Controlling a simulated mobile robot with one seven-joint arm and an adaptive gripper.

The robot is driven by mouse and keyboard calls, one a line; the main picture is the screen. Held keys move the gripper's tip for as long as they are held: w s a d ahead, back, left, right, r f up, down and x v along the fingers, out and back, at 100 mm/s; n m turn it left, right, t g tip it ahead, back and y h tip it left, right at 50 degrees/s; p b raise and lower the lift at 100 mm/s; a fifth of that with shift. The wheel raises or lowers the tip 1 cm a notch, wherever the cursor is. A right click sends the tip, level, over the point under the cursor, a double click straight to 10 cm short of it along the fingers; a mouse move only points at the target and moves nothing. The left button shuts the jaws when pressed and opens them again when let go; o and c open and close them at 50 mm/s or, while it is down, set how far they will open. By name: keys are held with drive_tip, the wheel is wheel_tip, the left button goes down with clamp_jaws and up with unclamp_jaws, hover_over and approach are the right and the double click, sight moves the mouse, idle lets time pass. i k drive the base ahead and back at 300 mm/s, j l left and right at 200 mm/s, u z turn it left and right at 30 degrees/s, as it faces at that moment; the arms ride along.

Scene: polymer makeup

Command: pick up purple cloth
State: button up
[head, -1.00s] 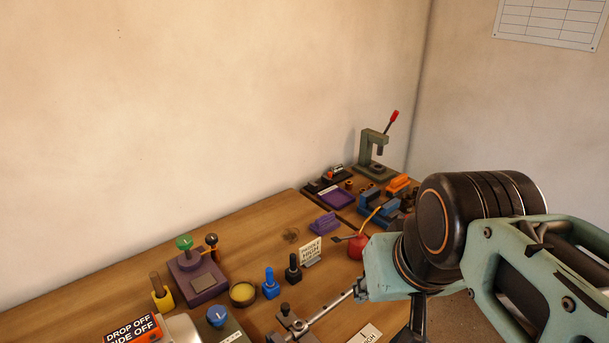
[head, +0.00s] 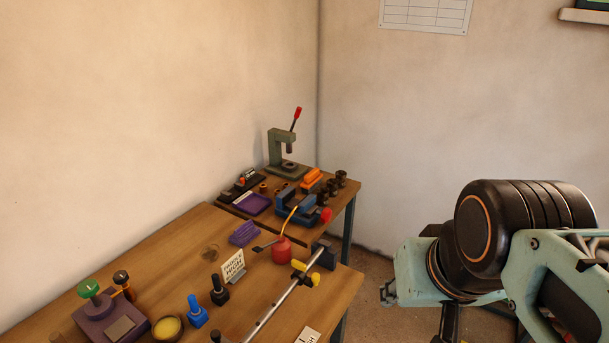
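A small purple piece (head: 243,234) lies on the wooden bench beyond the red oil can; it is too small to tell for sure that it is cloth. A purple tray (head: 251,203) sits farther back on the far bench section. My arm fills the lower right, to the right of the bench and well apart from both purple things. My gripper's fingers do not show.
A blue vise (head: 296,208) and green press (head: 281,153) are at the back. Floor shows right of the bench.

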sight(246, 231)
drive_tip(key=l+z, duration=0.1)
drive_tip(key=z, duration=0.4)
drive_tip(key=l+z, duration=0.1)
drive_tip(key=z, duration=0.4)
drive_tip(key=l+z, duration=0.1)
drive_tip(key=z, duration=0.85)
drive_tip(key=l+z, duration=0.15)
drive_tip(key=z, duration=0.35)
drive_tip(key=i+u, duration=0.4)
drive_tip(key=i+j+u, duration=0.1)
drive_tip(key=u, duration=0.3)
drive_tip(key=i+u, duration=0.5)
drive_tip(key=u, duration=0.25)
drive_tip(key=i+u, duration=0.8)
drive_tip(key=u, duration=0.15)
drive_tip(key=i+j+u, duration=0.1)
drive_tip(key=i+u, duration=0.25)
drive_tip(key=i, duration=0.15)
drive_tip(key=i+u, duration=0.35)
drive_tip(key=i, duration=0.15)
drive_tip(key=i+u, duration=0.1)
drive_tip(key=u, duration=0.4)
drive_tip(key=i+l+u, duration=0.1)
drive_tip(key=u, duration=0.85)
drive_tip(key=i+l+u, duration=0.1)
drive_tip(key=u, duration=0.4)
drive_tip(key=l, duration=0.1)
